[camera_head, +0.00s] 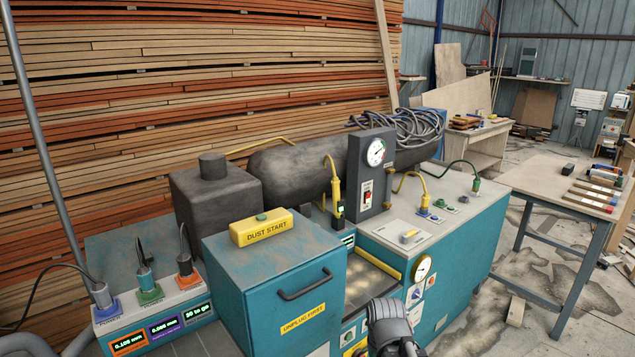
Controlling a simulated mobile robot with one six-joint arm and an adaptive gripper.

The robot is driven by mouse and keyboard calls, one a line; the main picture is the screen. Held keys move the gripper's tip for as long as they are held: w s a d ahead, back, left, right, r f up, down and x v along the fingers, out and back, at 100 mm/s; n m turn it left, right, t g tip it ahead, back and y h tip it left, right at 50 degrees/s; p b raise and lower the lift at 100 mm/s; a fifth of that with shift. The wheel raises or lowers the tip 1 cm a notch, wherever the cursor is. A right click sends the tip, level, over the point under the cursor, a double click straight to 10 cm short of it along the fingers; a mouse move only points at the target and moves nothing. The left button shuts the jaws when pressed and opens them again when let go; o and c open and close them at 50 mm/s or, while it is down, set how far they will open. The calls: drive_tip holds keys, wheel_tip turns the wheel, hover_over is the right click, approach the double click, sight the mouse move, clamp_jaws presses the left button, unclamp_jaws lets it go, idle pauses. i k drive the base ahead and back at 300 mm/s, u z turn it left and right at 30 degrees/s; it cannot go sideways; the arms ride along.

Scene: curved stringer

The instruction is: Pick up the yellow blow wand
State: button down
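A slim yellow piece with a curved top (334,184) stands upright beside the gauge box, its lower end at a small black part; it looks most like the blow wand, but I cannot be sure. Another yellow hooked piece (411,184) rises from a blue fitting on the right part of the bench top. My gripper (408,348) is at the bottom edge, in front of the teal bench and well below both yellow pieces. Its fingers are dark, small and partly cut off by the frame. I cannot see whether they are open or hold anything.
A dark tank (290,174) and a gauge box (371,172) stand behind. A recessed tray with a yellow bar (379,263) lies between the cabinet and right bench.

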sight(335, 181)
drive_tip(key=z, duration=0.05)
drive_tip(key=k, duration=0.5)
drive_tip(key=z, duration=1.05)
drive_tip(key=i, duration=1.65)
drive_tip(key=u, duration=0.05)
